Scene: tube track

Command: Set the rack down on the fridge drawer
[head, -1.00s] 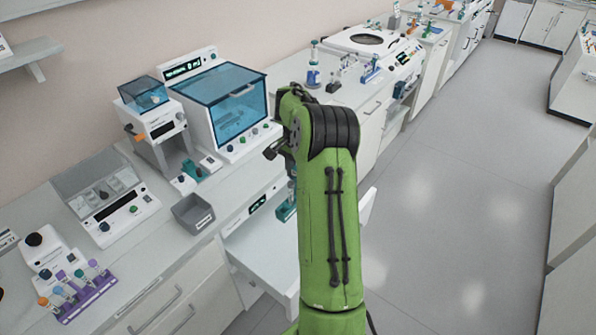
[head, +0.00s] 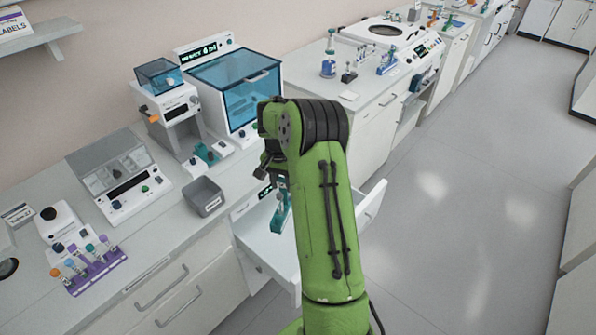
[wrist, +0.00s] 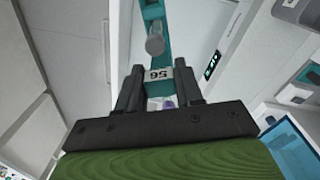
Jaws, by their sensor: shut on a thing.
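The teal rack (head: 281,212) hangs below my gripper (head: 276,178), over the inside of the open white fridge drawer (head: 258,240) in the head view. In the wrist view the two dark fingers of my gripper (wrist: 158,72) are shut on the rack (wrist: 151,12), at its part with a label reading 56. My arm hides the drawer's right part. I cannot tell whether the rack's bottom touches the drawer floor.
The fridge's small display (head: 265,191) is just behind the drawer. A grey open bin (head: 204,196) stands on the counter to the left. A blue-lidded machine (head: 238,88) stands behind. A purple tube rack (head: 95,272) is at the lower left. The floor at right is clear.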

